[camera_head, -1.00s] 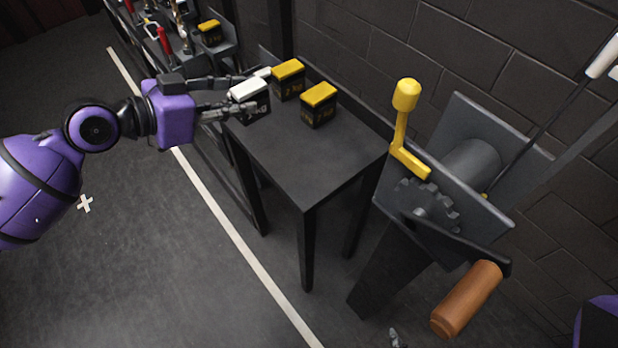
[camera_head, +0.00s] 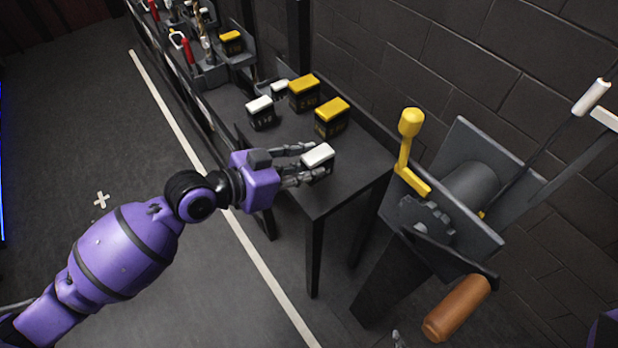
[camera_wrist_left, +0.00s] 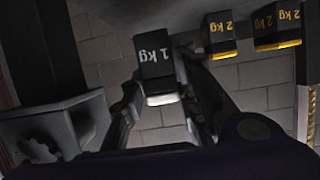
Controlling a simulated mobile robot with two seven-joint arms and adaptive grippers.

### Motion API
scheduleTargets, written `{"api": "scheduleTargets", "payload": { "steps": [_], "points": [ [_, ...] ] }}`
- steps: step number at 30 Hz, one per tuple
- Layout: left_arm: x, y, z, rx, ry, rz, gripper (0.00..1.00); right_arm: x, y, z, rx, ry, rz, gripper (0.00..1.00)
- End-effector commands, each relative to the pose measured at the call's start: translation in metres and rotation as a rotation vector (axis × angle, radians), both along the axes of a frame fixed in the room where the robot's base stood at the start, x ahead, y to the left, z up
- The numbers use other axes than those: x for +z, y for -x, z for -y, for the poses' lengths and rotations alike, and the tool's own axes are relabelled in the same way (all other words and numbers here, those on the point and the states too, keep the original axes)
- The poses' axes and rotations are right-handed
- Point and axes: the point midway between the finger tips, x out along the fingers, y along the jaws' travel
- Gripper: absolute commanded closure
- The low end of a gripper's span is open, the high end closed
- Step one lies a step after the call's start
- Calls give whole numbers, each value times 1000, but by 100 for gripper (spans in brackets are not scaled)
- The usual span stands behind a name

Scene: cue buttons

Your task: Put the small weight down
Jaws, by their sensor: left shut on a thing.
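My left gripper (camera_head: 303,165) is shut on a small black weight with a white top (camera_head: 318,156), over the near part of the black table (camera_head: 340,190). In the left wrist view the held weight (camera_wrist_left: 155,62) reads "1 kg" and sits between the two fingers, its white end towards the palm. I cannot tell whether its base touches the table. Of my right gripper only a fingertip (camera_head: 397,338) shows at the bottom edge.
Two more white-topped weights (camera_head: 261,113) (camera_head: 281,90) and two yellow-topped 2 kg weights (camera_head: 303,93) (camera_head: 332,117) stand at the table's far part. A winch with a yellow lever (camera_head: 408,150) and brown handle (camera_head: 457,308) stands right of it. The table's near corner is bare.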

Motion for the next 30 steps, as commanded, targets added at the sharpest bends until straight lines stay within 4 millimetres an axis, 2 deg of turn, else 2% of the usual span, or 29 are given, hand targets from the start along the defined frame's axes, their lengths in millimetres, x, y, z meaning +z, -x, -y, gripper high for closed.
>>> {"api": "scheduleTargets", "payload": {
  "steps": [7,14,23,24,27,30],
  "points": [
    [-7,5,9,0,9,5,100,3,-2,0,0,0,4,100],
    [-38,5,8,2,4,4,100,-3,2,0,2,1,-5,100],
    [-39,5,8,1,5,7,100,-3,0,-1,3,0,-3,100],
    [-43,6,7,1,-2,0,67,-2,0,-1,3,0,-2,100],
    [-42,6,8,1,-1,1,54,-2,-1,-1,3,0,0,100],
    [-43,6,8,1,0,0,53,-2,-1,-1,3,0,0,100]
  ]
}}
